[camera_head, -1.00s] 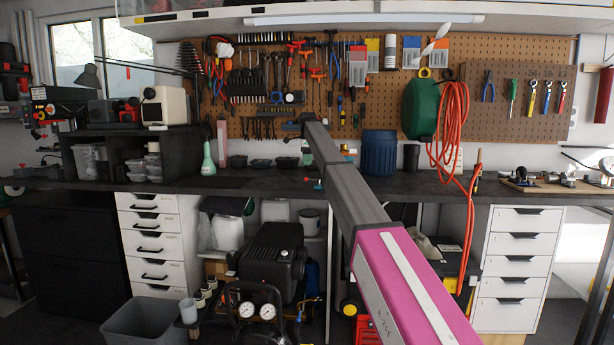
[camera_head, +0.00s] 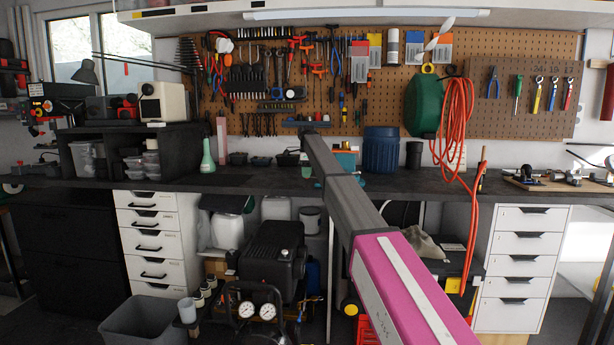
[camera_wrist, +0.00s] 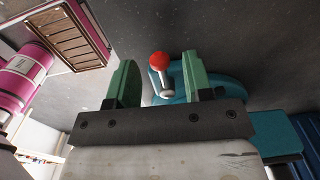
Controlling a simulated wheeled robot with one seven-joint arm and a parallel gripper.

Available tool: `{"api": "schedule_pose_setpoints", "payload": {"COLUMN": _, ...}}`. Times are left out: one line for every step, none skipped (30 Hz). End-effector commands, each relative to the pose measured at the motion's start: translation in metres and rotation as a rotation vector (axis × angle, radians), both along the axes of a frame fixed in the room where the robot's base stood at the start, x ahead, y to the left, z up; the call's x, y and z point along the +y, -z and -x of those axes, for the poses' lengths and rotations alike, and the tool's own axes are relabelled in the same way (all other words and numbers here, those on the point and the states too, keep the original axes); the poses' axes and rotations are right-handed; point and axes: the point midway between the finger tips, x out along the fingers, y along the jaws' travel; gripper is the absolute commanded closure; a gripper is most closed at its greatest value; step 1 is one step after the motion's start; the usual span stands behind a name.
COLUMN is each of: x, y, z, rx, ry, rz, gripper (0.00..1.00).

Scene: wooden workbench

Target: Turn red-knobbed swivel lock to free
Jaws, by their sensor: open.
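The swivel lock shows in the wrist view as a teal body (camera_wrist: 228,84) with a pale metal pin and lever ending in a red knob (camera_wrist: 159,59). My gripper (camera_wrist: 157,66) is open, with one green finger left of the knob and the other right of it. The knob appears between the fingers without clear contact; depth is hard to judge. The right finger covers part of the teal body. In the head view, my arm hides most of the lock; teal parts (camera_head: 346,159) show beside the arm, and the red knob cannot be made out.
The dark workbench top (camera_head: 240,182) runs across the scene. A blue barrel (camera_head: 381,150) stands behind the lock area to the right. A green bottle (camera_head: 207,156) and small dark bins (camera_head: 262,161) stand to the left. An orange hose (camera_head: 456,120) hangs at the right.

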Motion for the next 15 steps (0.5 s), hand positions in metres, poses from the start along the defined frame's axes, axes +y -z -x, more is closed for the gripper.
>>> {"api": "schedule_pose_setpoints", "payload": {"x": -0.0002, "y": 0.0058, "z": 0.0005, "rx": 0.001, "ry": 0.0, "rz": 0.0, "gripper": 0.54}}
{"api": "schedule_pose_setpoints", "payload": {"x": -0.0001, "y": 0.0078, "z": 0.0005, "rx": 0.001, "ry": 0.0, "rz": 0.0, "gripper": 0.54}}
{"api": "schedule_pose_setpoints", "payload": {"x": -0.0001, "y": 0.0096, "z": 0.0004, "rx": 0.001, "ry": 0.0, "rz": 0.0, "gripper": 0.54}}
{"api": "schedule_pose_setpoints", "payload": {"x": -0.0001, "y": 0.0105, "z": 0.0003, "rx": 0.001, "ry": 0.0, "rz": 0.0, "gripper": 0.54}}
{"api": "schedule_pose_setpoints", "payload": {"x": 0.0, "y": 0.011, "z": 0.0002, "rx": 0.0, "ry": 0.0, "rz": 0.0, "gripper": 0.54}}
{"api": "schedule_pose_setpoints", "payload": {"x": -0.0001, "y": 0.0113, "z": 0.0001, "rx": 0.0, "ry": 0.0, "rz": 0.0, "gripper": 0.54}}
{"api": "schedule_pose_setpoints", "payload": {"x": 0.0, "y": 0.0112, "z": 0.0001, "rx": 0.0, "ry": 0.0, "rz": 0.0, "gripper": 0.54}}
{"api": "schedule_pose_setpoints", "payload": {"x": 0.0, "y": 0.0111, "z": 0.0, "rx": 0.0, "ry": 0.0, "rz": 0.0, "gripper": 0.54}}
{"api": "schedule_pose_setpoints", "payload": {"x": 0.0, "y": 0.011, "z": 0.0, "rx": 0.0, "ry": 0.0, "rz": 0.0, "gripper": 0.54}}
{"api": "schedule_pose_setpoints", "payload": {"x": 0.0001, "y": 0.0109, "z": 0.0, "rx": 0.0, "ry": 0.0, "rz": 0.0, "gripper": 0.54}}
{"api": "schedule_pose_setpoints", "payload": {"x": 0.0, "y": 0.0109, "z": 0.0, "rx": 0.0, "ry": 0.0, "rz": 0.0, "gripper": 0.54}}
{"api": "schedule_pose_setpoints", "payload": {"x": 0.0, "y": 0.0109, "z": 0.0, "rx": 0.0, "ry": 0.0, "rz": 0.0, "gripper": 0.63}}
{"api": "schedule_pose_setpoints", "payload": {"x": 0.0, "y": 0.0109, "z": 0.0, "rx": 0.0, "ry": 0.0, "rz": 0.0, "gripper": 0.73}}
{"api": "schedule_pose_setpoints", "payload": {"x": 0.0, "y": 0.0108, "z": 0.0, "rx": 0.0, "ry": 0.0, "rz": 0.0, "gripper": 0.83}}
{"api": "schedule_pose_setpoints", "payload": {"x": 0.0, "y": 0.0108, "z": 0.0, "rx": 0.0, "ry": 0.0, "rz": 0.0, "gripper": 0.96}}
